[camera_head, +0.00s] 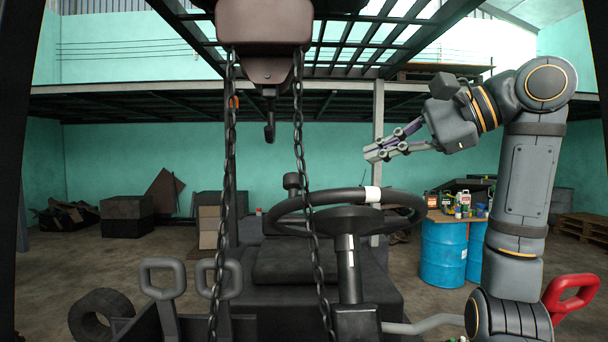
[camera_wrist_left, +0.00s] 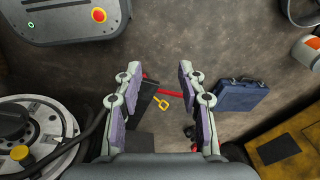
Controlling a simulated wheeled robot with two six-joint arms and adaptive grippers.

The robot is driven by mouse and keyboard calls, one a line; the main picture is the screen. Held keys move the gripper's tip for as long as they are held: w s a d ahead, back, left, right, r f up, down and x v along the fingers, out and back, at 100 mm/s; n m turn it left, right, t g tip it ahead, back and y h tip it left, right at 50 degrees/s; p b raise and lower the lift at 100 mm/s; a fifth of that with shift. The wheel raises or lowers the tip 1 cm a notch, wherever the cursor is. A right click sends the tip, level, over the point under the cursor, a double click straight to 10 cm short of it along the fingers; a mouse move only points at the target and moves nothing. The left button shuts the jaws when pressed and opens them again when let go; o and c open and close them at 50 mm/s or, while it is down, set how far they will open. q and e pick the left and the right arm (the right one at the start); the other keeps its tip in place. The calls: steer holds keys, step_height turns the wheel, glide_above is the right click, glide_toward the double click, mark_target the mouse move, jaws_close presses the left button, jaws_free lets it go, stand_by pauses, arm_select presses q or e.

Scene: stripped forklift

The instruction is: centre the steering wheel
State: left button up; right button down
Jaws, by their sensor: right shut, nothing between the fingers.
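The black steering wheel (camera_head: 325,198) sits on its column in the middle of the head view. A white band (camera_head: 373,194) is wrapped on the far part of its rim, right of the column. My right gripper (camera_head: 370,154) is shut and empty, pointing left above the rim and apart from it. My left gripper (camera_wrist_left: 156,75) shows only in the left wrist view, open over the floor with nothing between its fingers. The steering wheel is not seen in that view.
A hoist with a hook (camera_head: 269,130) and two hanging chains (camera_head: 301,140) stands in front of the wheel. Grey levers (camera_head: 162,278) are at left, a red handle (camera_head: 571,295) at right. Blue drums (camera_head: 443,252) stand behind. The left wrist view shows a blue case (camera_wrist_left: 240,95) on the floor.

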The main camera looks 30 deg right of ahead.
arm_select(q)
steer(key=s+f+b, duration=0.2)
steer(key=s, duration=0.2)
arm_select(e)
steer(key=a, duration=0.2)
steer(key=p, duration=0.3)
glide_toward(302, 181)
steer(key=shift+w+a, duration=0.4)
steer(key=shift+w, duration=0.15)
steer(key=p+x, duration=0.2)
steer(key=x, duration=0.2)
steer(key=shift+d+f, duration=0.1)
steer(key=shift+w+a+f, duration=0.15)
steer(key=shift+w+a, duration=0.05)
steer(key=shift+a, duration=0.05)
steer(key=shift+w+a+p, duration=0.15)
steer(key=shift+a+p, duration=0.05)
steer(key=shift+p, duration=0.15)
steer(key=shift+w+f, duration=0.2)
steer(key=shift+f, duration=0.05)
arm_select(q)
steer(key=r, duration=0.2)
steer(key=w+r, duration=0.1)
steer(key=r, duration=0.2)
steer(key=shift+r, duration=0.2)
steer(key=shift+w, duration=0.1)
arm_select(e)
steer(key=shift+f, duration=0.1)
